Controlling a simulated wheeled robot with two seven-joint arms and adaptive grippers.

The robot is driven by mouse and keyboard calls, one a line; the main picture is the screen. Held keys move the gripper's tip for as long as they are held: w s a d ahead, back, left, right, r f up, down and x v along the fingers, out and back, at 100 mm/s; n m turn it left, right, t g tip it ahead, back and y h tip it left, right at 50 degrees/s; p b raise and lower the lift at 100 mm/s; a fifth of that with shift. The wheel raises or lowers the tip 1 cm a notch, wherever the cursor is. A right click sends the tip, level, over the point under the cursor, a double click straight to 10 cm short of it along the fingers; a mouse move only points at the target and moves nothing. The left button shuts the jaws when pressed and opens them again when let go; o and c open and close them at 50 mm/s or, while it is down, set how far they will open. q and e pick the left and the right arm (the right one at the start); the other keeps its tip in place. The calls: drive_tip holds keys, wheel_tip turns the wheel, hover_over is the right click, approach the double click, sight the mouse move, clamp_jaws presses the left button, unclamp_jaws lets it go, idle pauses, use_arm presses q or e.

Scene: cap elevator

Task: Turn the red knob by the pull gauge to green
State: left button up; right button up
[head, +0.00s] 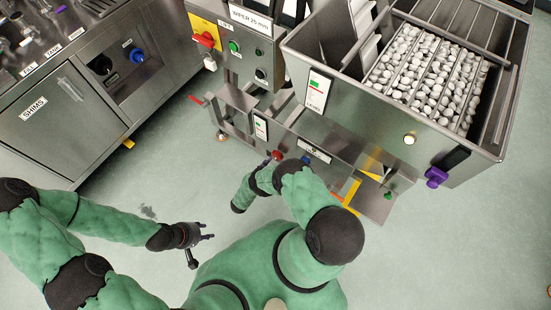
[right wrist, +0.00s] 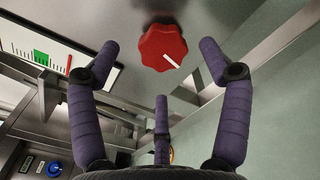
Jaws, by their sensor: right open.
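The red knob (right wrist: 163,47) is lobed and sits on a steel panel at the top middle of the right wrist view. Its white mark (right wrist: 172,60) points to the lower right. A gauge (right wrist: 42,57) with red and green bands is to its left; I cannot make out a needle. My right gripper (right wrist: 158,75) is open, its three purple fingers spread below and beside the knob, with no contact visible. In the head view a small red knob (head: 277,155) shows by my right wrist; the fingers are hard to make out there. My left gripper (head: 207,238) is open and empty above the floor.
A steel machine with a hopper of white caps (head: 425,75) stands at the right. A control box with a red switch (head: 205,40) is behind. A blue knob (right wrist: 53,169) is at the lower left of the wrist view. A SHIMS cabinet (head: 60,120) is left; the floor between is clear.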

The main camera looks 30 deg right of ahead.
sight(276, 157)
drive_tip(key=v, duration=0.6)
drive_tip(key=w+d+n, duration=0.1)
drive_tip(key=d+n, duration=0.2)
drive_tip(key=n, duration=0.7)
drive_tip(key=w+d+n, duration=0.1)
drive_tip(key=d+n, duration=0.2)
drive_tip(key=n, duration=0.7)
drive_tip(key=w+d+n, duration=0.2)
drive_tip(key=d+n, duration=0.2)
drive_tip(key=n, duration=0.7)
drive_tip(key=shift+w+f, duration=0.1)
drive_tip(key=shift+f, duration=0.1)
